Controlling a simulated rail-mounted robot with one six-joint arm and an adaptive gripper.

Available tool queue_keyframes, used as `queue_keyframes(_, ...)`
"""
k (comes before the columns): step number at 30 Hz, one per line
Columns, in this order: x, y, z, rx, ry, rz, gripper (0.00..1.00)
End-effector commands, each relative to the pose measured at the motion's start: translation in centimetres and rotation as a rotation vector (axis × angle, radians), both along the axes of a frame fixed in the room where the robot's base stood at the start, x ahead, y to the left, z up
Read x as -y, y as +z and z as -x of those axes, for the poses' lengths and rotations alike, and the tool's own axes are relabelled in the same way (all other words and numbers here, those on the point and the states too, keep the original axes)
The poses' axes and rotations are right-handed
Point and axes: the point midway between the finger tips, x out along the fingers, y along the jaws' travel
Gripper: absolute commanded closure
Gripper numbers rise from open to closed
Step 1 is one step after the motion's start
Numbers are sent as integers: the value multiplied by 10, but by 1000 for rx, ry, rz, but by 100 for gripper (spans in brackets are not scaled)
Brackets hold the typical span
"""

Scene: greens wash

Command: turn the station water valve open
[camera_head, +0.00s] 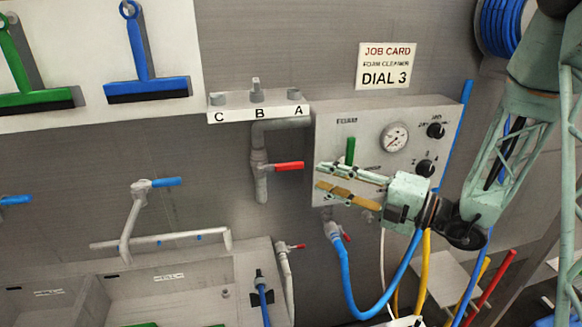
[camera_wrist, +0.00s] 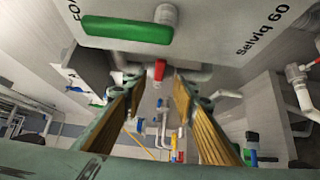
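A red lever (camera_head: 289,166) sits on the grey pipe valve left of the control panel; I take it as the station water valve. The lever lies sideways, across the upright pipe, its tip pointing right. In the wrist view the red lever (camera_wrist: 159,70) shows end-on between my fingers, beyond them. My gripper (camera_head: 318,177) points left in front of the panel's lower left part. Its two fingers are apart, with nothing between them, and it also shows in the wrist view (camera_wrist: 160,88). The fingertips look just right of the lever's tip; contact cannot be told.
The control panel (camera_head: 326,120) carries a green handle (camera_head: 350,150), a gauge (camera_head: 396,137) and black knobs. The green handle is close above my fingers in the wrist view (camera_wrist: 128,30). Below are another red-handled valve (camera_head: 346,236) with a blue hose (camera_head: 350,290) and a sink (camera_head: 190,280).

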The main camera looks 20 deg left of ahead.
Motion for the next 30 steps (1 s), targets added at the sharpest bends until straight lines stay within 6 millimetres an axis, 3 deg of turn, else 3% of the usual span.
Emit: queue_keyframes(30, -91, 0, -25, 1, 2, -1, 74)
